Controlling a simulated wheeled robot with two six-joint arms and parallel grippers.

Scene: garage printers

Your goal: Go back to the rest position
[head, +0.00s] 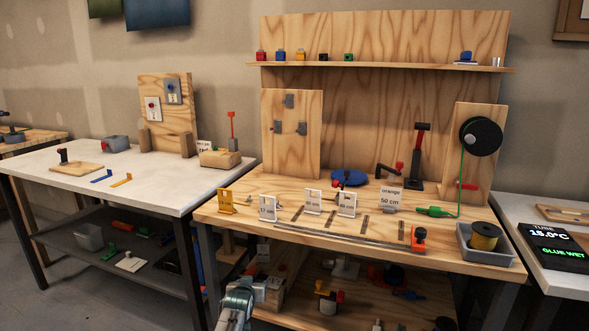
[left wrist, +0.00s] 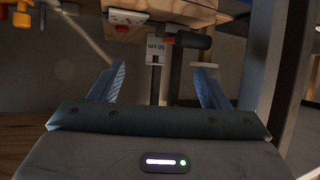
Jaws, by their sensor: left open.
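My left gripper (head: 250,291) is low at the bottom of the head view, in front of the workbench (head: 225,212) and below its top. In the left wrist view its two blue fingers (left wrist: 158,88) stand wide apart. Nothing is gripped between them. My right gripper is in neither view.
The bench's lower shelf (head: 290,313) holds several parts close to my left gripper. A white table (head: 50,168) stands to the left. On the bench are a spool (head: 484,237) in a grey tray and several label stands. Floor (head: 60,295) shows at lower left.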

